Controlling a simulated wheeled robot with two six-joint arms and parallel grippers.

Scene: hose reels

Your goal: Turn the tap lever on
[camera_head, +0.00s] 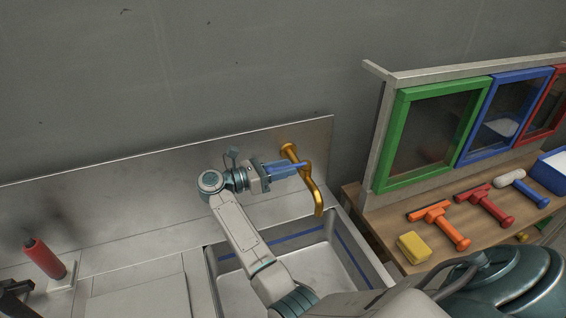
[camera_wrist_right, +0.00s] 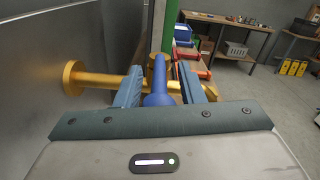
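The gold tap (camera_head: 317,193) stands out from the metal back wall over the sink, with its spout curving down. Its blue lever (camera_wrist_right: 158,82) shows clearly in the right wrist view. My right gripper (camera_head: 296,168) is at the top of the tap, reaching in from the left. In the right wrist view my right gripper (camera_wrist_right: 160,76) is open, with one finger on each side of the lever and narrow gaps visible. The fingers hide most of the lever in the head view.
The sink basin (camera_head: 323,264) lies below the tap. A red cylinder (camera_head: 44,258) on a white base stands at the left. At the right, a wooden bench (camera_head: 385,240) holds a yellow sponge (camera_head: 413,247) and several hand tools, beside a rack of coloured frames (camera_head: 390,145).

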